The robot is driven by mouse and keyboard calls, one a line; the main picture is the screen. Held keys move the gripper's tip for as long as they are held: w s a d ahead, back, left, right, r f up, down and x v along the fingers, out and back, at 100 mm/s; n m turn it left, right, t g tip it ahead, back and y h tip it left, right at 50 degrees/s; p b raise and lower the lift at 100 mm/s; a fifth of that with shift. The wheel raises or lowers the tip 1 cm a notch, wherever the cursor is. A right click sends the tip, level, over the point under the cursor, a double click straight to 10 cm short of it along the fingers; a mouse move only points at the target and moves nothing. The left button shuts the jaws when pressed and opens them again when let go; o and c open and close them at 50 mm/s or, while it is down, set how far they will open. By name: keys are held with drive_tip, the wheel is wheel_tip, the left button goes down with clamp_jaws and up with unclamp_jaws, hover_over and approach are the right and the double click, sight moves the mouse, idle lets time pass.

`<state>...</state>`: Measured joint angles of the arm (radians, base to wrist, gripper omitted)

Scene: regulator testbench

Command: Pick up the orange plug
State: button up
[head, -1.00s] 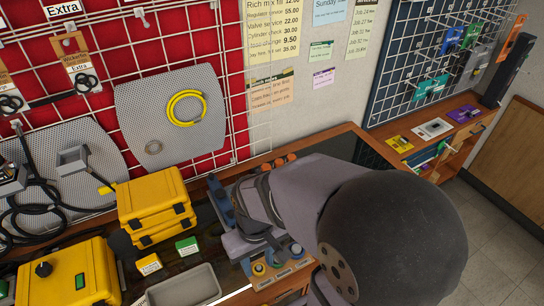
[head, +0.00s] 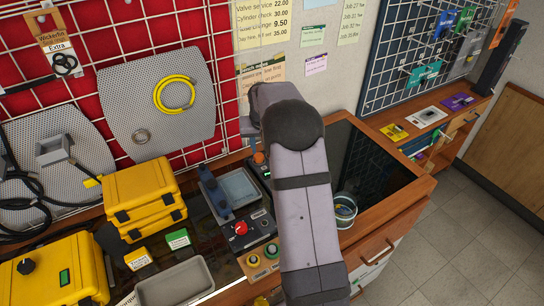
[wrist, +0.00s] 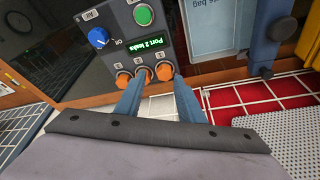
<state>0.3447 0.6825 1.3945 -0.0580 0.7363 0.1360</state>
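One orange plug (head: 259,157) also shows in the head view, beside my arm. My gripper (wrist: 160,84) has its two blue fingers apart, with nothing seen held between them. The fingertips are close to the plug row; whether they touch any plug cannot be told. In the head view my arm hides much of the box.
The box carries a blue knob (wrist: 99,37), a green button (wrist: 143,14) and a lit display. A grey-blue tray (head: 238,186) lies beside it. Yellow cases (head: 145,198) stand to the left, and a mesh wall rises behind.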

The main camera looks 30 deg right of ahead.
drive_tip(key=shift+m, duration=0.4)
drive_tip(key=shift+w+d+f+p, duration=0.65)
drive_tip(key=shift+w+d+f, duration=0.2)
drive_tip(key=shift+d+f, duration=0.4)
drive_tip(key=shift+w+d+f+p, duration=0.7)
drive_tip(key=shift+w+d+f, duration=0.2)
drive_tip(key=shift+f, duration=0.7)
drive_tip(key=shift+w+d+f+p, duration=0.65)
drive_tip(key=shift+w+d+f, duration=0.2)
drive_tip(key=shift+d+f, duration=0.4)
drive_tip(key=shift+a+f+t, duration=0.15)
drive_tip(key=shift+t, duration=0.15)
drive_tip(key=shift+c, duration=0.7)
drive_tip(key=c, duration=0.7)
